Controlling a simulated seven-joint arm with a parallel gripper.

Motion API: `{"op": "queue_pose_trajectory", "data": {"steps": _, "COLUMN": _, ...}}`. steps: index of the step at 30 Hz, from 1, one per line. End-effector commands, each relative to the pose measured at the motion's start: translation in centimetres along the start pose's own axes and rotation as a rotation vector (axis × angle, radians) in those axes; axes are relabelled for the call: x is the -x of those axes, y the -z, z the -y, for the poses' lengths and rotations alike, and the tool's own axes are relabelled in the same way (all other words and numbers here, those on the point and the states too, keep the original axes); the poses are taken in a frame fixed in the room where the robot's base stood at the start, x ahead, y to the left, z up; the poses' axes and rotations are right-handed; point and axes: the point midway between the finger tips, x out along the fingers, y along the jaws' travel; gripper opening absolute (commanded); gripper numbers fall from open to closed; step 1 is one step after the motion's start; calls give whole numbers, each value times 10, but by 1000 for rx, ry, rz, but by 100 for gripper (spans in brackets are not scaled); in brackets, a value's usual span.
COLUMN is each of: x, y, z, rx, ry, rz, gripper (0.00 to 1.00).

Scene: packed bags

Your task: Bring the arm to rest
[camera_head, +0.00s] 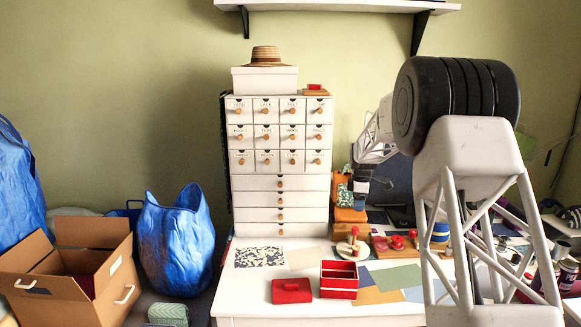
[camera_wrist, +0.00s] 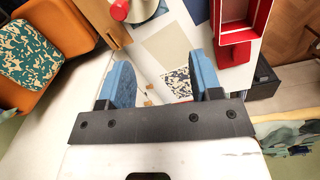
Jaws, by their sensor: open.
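My arm rises at the right of the head view and bends over toward the back of the desk. My gripper (camera_wrist: 163,88) shows in the wrist view with two blue fingers spread apart. Nothing is between them except the desk and papers below. In the head view the dark wrist end (camera_head: 361,180) hangs beside the white drawer cabinet (camera_head: 281,183), in front of an orange holder (camera_head: 349,214) with patterned cloth. The fingertips are too small to make out there.
An open red box (camera_head: 339,280) and its red lid (camera_head: 291,291) lie on the white desk (camera_head: 245,302), near flat paper sheets (camera_head: 397,277). Red-knobbed stamps (camera_head: 352,248) stand behind. A cardboard box (camera_head: 112,270) and blue bag (camera_head: 176,240) stand left of the desk.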

Motion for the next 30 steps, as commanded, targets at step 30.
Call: {"op": "queue_pose_trajectory", "data": {"steps": 30, "x": 146, "y": -11, "z": 235, "rx": -517, "ry": -71, "rz": -29, "gripper": 59}}
